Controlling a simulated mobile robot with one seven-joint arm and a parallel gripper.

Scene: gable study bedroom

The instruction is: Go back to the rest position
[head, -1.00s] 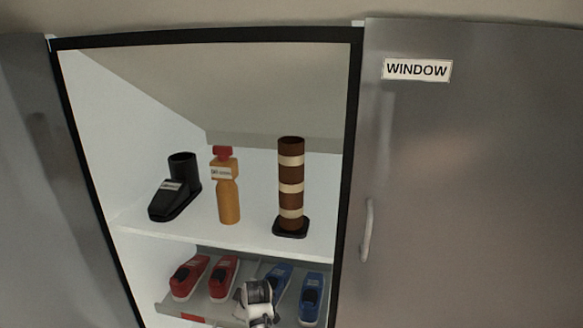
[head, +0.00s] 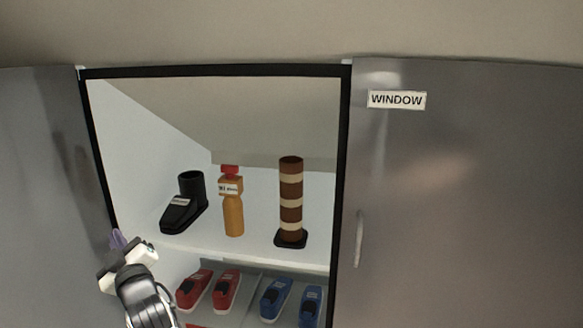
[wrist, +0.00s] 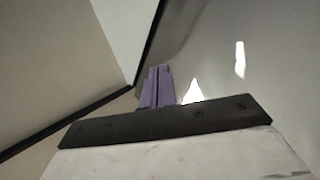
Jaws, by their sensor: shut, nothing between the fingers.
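My gripper (head: 118,238) is at the lower left of the head view, in front of the left edge of the open cabinet. Its purple fingers also show in the wrist view (wrist: 157,88), pressed together with nothing between them. It is shut and apart from the items on the shelves. In the wrist view the fingers point toward a grey panel and a black frame edge.
The upper shelf (head: 210,250) holds a black boot (head: 183,206), an orange bottle (head: 233,212) and a striped brown column (head: 290,200). Red shoes (head: 227,291) and blue shoes (head: 276,298) sit below. A grey door labelled WINDOW (head: 450,200) stands at right.

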